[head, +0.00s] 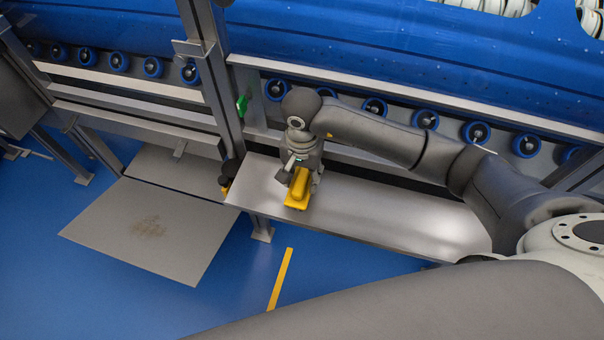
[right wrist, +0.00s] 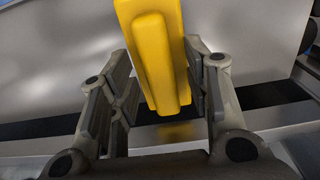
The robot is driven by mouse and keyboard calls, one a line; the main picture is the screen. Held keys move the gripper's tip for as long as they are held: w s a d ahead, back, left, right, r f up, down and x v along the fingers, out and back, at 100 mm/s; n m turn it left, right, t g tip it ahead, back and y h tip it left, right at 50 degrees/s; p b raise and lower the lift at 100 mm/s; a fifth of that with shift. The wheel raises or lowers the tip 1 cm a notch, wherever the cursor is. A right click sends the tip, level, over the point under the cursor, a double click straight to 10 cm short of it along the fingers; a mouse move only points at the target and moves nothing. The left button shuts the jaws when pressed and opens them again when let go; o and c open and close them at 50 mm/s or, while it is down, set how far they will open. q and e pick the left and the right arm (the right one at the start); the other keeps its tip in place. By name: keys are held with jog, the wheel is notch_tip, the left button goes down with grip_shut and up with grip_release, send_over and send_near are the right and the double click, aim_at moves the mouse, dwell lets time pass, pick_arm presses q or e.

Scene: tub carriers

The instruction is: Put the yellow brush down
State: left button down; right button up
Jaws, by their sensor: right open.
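The yellow brush (head: 297,190) is at the left part of the steel shelf (head: 400,221) and appears to rest on it, with a yellow reflection beneath it in the right wrist view. My right gripper (head: 300,181) points down over the brush. In the right wrist view, the brush (right wrist: 155,50) stands between the spread fingers of the right gripper (right wrist: 163,75). A gap shows on the left finger's side; the right finger is close to the brush, and contact there is unclear. My left gripper is not in view.
A steel post (head: 213,85) rises left of the shelf, with a green part (head: 242,106) on it. A blue conveyor with blue rollers (head: 375,108) runs behind. The shelf right of the brush is bare. A grey plate (head: 150,228) lies on the blue floor.

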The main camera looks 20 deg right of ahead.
aim_at(302, 177)
notch_tip(302, 177, up, 12)
jog(key=shift+r+b, duration=0.15)
jog(key=shift+b, duration=0.2)
dwell(0.5)
